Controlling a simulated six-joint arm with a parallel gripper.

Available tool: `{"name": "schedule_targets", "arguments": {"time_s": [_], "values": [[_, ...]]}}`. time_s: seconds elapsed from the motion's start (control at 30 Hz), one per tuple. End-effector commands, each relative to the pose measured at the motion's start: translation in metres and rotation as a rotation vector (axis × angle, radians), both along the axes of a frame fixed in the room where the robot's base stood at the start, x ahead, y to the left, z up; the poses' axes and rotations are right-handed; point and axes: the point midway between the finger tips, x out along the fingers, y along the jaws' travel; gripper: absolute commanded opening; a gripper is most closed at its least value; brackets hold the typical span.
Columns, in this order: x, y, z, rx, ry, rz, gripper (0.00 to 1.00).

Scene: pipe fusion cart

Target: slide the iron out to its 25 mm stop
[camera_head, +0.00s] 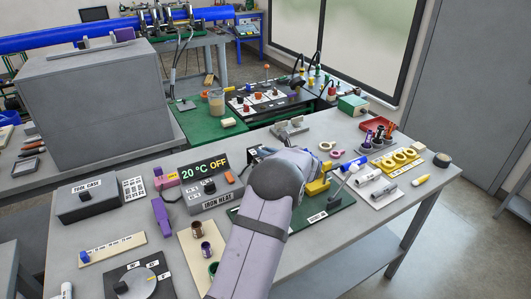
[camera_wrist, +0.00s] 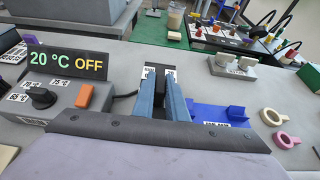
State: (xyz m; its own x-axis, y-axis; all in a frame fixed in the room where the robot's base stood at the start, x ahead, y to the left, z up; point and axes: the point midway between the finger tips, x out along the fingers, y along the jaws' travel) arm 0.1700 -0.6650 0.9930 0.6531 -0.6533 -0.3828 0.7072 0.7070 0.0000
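The iron heat box (camera_head: 210,185) reads 20 °C OFF; it also stands at the left of the wrist view (camera_wrist: 55,105). My gripper (camera_wrist: 161,88) points away from the camera just right of this box, with its two blue-grey fingers a small gap apart. A dark upright piece (camera_wrist: 158,74) shows between and beyond the fingertips, with a white label by it; it may be the iron or its holder. I cannot tell whether the fingers touch it. In the head view my arm hides the gripper and most of this spot.
A blue block (camera_wrist: 220,115) stands close to the right of my fingers. A grey labelled fixture (camera_wrist: 232,66) and two ring-ended pieces, one pink (camera_wrist: 283,139), lie farther right. A yellow block (camera_head: 318,187) stands on the green board (camera_head: 335,207). A tool case (camera_head: 88,200) is at left.

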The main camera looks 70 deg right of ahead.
Motion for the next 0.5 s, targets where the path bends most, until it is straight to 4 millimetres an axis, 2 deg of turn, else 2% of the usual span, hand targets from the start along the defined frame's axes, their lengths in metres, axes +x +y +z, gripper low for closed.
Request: {"name": "schedule_targets", "arguments": {"time_s": [0.17,0.27,0.5], "values": [[-0.002,0.001,0.0,0.0,0.0,-0.001,0.0],[-0.009,0.007,-0.001,-0.001,0.001,-0.002,0.0],[-0.048,0.045,-0.003,-0.001,0.001,-0.006,0.0]]}}
